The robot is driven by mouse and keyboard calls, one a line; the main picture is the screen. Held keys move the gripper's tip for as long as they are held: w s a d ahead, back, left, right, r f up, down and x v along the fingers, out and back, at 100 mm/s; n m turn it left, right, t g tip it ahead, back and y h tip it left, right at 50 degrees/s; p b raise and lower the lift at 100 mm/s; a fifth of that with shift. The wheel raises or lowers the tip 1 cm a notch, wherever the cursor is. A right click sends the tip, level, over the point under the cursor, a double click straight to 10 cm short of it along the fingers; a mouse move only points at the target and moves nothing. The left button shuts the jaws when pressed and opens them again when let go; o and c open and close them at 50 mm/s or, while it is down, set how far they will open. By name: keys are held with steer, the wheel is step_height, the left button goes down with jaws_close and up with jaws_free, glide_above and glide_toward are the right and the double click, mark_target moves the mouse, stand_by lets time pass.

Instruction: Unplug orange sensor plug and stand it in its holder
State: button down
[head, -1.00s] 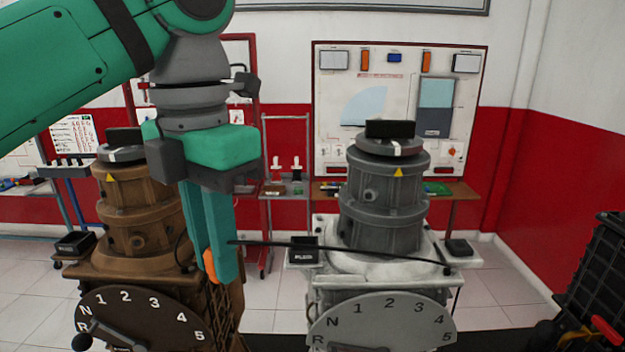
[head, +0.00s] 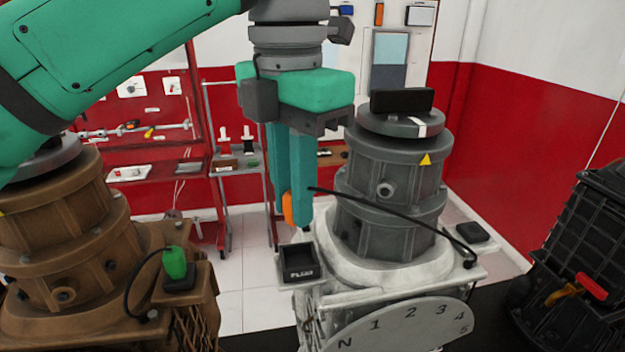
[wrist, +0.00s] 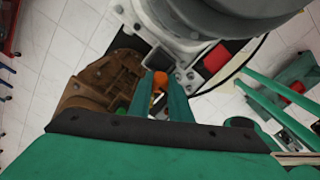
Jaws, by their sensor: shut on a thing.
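The orange plug (head: 288,208) is between the fingers of my gripper (head: 296,210) in the head view, its lower end showing beside the fingertips. The wrist view shows the orange plug (wrist: 160,80) between the two teal fingers (wrist: 162,97). My gripper is shut on it and points down. A black cable (head: 400,212) runs from the fingers across the grey engine trainer (head: 388,190) to its right side. A black open-topped box (head: 300,272) with a white label sits on that trainer's left corner. The plug hangs above and slightly left of the box, apart from it.
A brown engine trainer (head: 65,225) stands at the left, with a green plug (head: 175,262) upright in a black base. The grey trainer's body rises just right of my fingers. A black crate-like unit (head: 580,260) stands at the far right. A cart (head: 240,170) is behind.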

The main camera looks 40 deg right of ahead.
steer(key=shift+w+d+f, duration=0.2)
steer(key=shift+w+f, duration=0.1)
steer(key=shift+f, duration=0.15)
steer(key=shift+s+f, duration=0.25)
steer(key=shift+f, duration=0.4)
steer(key=shift+s+d+f, duration=0.15)
steer(key=shift+s+f, duration=0.05)
steer(key=shift+f, duration=1.15)
steer(key=shift+w, duration=0.1)
steer(key=shift+f, duration=0.25)
steer(key=shift+f, duration=0.8)
